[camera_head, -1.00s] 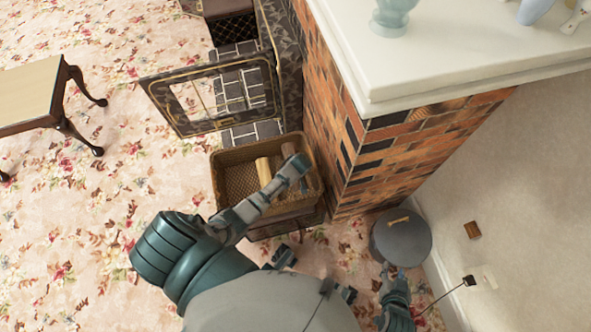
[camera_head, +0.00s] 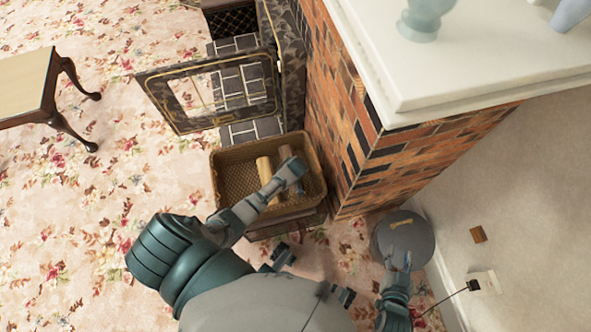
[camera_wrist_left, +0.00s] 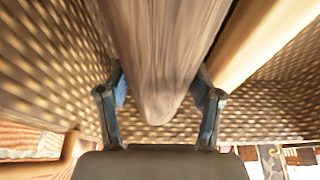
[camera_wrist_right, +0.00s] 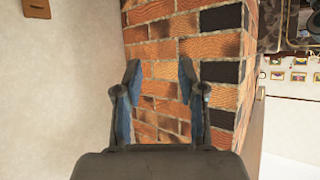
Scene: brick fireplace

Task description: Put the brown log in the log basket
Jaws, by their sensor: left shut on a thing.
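The brown log (camera_wrist_left: 165,45) lies between the two fingers of my left gripper (camera_wrist_left: 160,88) in the left wrist view, and the fingers are shut on it. In the head view my left gripper (camera_head: 292,170) is inside the woven log basket (camera_head: 232,182) and mostly hides this log. A paler log (camera_wrist_left: 255,40) lies beside it in the basket; it also shows in the head view (camera_head: 264,168). I cannot tell whether the brown log touches the basket floor. My right gripper (camera_wrist_right: 160,70) is open and empty, facing the brick wall.
A brick chimney (camera_head: 350,150) with a white mantel stands right of the basket. A grey lidded bin (camera_head: 403,238) is by the right gripper (camera_head: 398,262). An open fireplace door (camera_head: 205,92) stands behind the basket. A wooden table (camera_head: 30,88) is at left, with clear carpet between.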

